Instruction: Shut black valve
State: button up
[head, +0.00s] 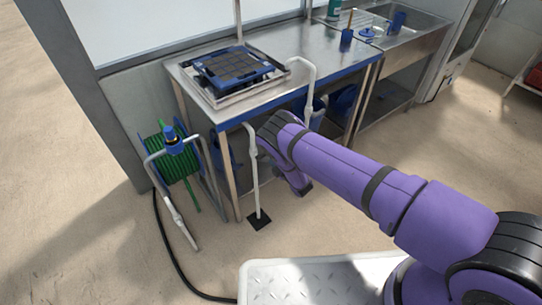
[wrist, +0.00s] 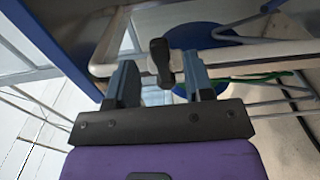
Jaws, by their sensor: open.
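The black valve (wrist: 162,60) shows in the wrist view as a short dark handle standing by a pale pipe (wrist: 225,55). My gripper (wrist: 158,76) is open, with its two blue-grey fingers one on each side of the handle. The handle appears in the gap between the fingertips, apart from both. I cannot tell how deep it lies between them. In the head view my purple arm reaches under the front of the steel table, and I cannot make out the valve or the fingers there.
The steel table (head: 312,45) carries a tray seeder with a dark tray (head: 238,66). White pipes (head: 254,180) stand at its front. A green hose reel (head: 170,165) is at the left, with a black hose on the floor. A sink (head: 408,18) is at the back right.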

jog(key=v, duration=0.8)
jog(key=shift+s, duration=0.15)
jog(key=shift+d, duration=0.15)
